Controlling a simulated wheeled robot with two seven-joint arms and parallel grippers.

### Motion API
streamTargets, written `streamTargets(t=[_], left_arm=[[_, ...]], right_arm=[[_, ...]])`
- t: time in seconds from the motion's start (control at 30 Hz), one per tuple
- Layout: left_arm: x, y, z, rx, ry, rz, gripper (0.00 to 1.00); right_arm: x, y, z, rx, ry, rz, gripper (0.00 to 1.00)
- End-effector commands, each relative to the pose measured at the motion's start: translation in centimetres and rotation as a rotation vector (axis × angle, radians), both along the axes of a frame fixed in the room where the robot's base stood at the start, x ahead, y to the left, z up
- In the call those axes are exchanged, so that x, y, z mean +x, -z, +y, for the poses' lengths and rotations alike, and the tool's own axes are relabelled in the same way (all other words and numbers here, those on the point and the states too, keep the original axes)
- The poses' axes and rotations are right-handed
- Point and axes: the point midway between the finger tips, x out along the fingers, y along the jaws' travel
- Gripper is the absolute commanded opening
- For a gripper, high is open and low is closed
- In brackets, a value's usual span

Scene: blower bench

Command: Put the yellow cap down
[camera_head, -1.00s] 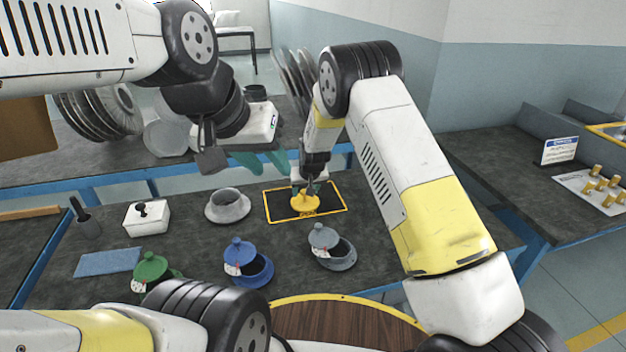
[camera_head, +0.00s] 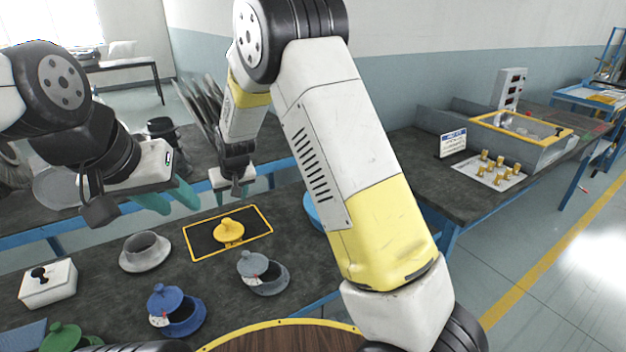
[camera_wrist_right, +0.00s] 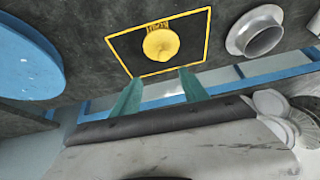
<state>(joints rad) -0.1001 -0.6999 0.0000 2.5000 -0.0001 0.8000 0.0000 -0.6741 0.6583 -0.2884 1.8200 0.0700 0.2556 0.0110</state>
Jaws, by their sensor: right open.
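The yellow cap (camera_head: 229,231) lies knob up on the black mat with the yellow border (camera_head: 199,245). It shows in the right wrist view (camera_wrist_right: 160,44) within the border of the mat (camera_wrist_right: 196,24). My right gripper (camera_wrist_right: 160,80) is open and empty, with its teal fingers apart and clear of the cap. In the head view its body hangs above and behind the cap, and its fingers are hard to make out. My left gripper (camera_head: 168,198) is at the left, above the back of the bench, with its two teal fingers apart and nothing between them.
A grey flanged ring (camera_head: 146,251) stands left of the mat. Grey (camera_head: 264,272), blue (camera_head: 178,308) and green (camera_head: 62,337) capped pieces stand nearer me. A white box (camera_head: 48,284) is at left. A blue round thing (camera_wrist_right: 22,58) lies right of the mat.

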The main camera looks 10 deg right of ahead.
Motion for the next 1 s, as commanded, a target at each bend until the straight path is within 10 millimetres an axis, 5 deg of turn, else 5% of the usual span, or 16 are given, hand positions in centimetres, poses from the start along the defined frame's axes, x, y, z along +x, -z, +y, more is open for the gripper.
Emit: streamTargets(t=[0.27,0.5,0.77,1.0], left_arm=[[0.0,0.0,0.0,0.000,0.000,0.000,0.36],[0.0,0.0,0.0,0.000,0.000,0.000,0.36],[0.0,0.0,0.0,0.000,0.000,0.000,0.36],[0.0,0.0,0.0,0.000,0.000,0.000,0.36]], right_arm=[[-4.3,-9.7,-7.8,0.099,0.090,0.027,0.52],[-10.7,-16.2,-14.3,0.158,0.145,0.033,0.52],[-19.2,-20.4,-20.1,0.184,0.196,0.015,0.52],[-27.2,-21.5,-23.7,0.171,0.246,-0.012,0.52]])
